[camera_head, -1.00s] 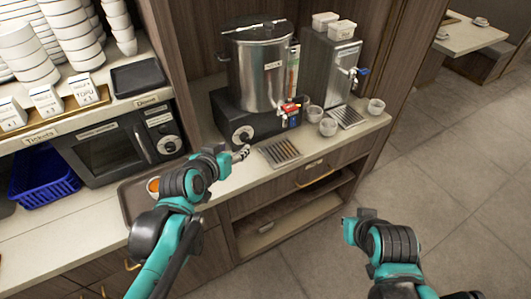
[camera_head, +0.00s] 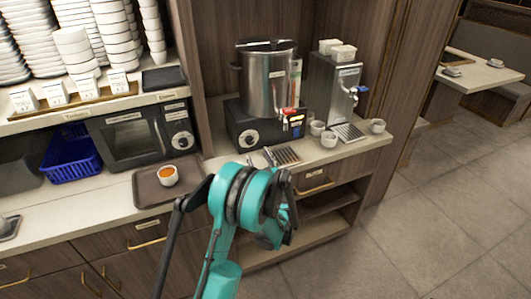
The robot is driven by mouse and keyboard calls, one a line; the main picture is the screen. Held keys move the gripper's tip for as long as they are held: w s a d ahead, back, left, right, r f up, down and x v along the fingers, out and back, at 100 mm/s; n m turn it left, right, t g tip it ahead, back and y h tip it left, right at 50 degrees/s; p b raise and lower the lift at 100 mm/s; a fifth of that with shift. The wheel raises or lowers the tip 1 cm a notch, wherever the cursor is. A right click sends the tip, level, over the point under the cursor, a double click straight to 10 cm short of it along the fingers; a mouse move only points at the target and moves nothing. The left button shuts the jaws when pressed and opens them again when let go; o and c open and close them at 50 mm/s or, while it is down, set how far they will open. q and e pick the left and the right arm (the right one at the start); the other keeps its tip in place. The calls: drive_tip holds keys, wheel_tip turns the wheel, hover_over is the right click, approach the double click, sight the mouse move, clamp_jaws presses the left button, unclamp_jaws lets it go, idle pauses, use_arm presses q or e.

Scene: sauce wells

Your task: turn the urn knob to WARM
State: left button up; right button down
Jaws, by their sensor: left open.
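The steel urn (camera_head: 266,85) stands on a black base at the back of the counter. The round urn knob (camera_head: 249,138) is on the front of that base, at its left. Its pointer and the WARM mark are too small to read. My teal wrist hides much of the gripper. My right gripper is out of view.
A drip grate (camera_head: 287,155) lies right of my gripper. Several small cups (camera_head: 329,139) and a steel dispenser (camera_head: 333,90) stand farther right. A brown tray (camera_head: 148,194) with a cup of orange liquid (camera_head: 168,175) and a microwave (camera_head: 140,138) are at left.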

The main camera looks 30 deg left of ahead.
sight(251, 142)
use_arm(q)
drive_tip(key=shift+w+a+f, duration=0.2)
drive_tip(key=shift+w+a, duration=0.1)
drive_tip(key=shift+a, duration=0.1)
drive_tip(key=b+x, duration=0.1)
drive_tip(key=x, duration=0.6)
drive_tip(key=shift+b, duration=0.4)
drive_tip(key=shift+r, duration=0.1)
drive_tip(key=shift+s, duration=0.1)
drive_tip(key=c, duration=1.2)
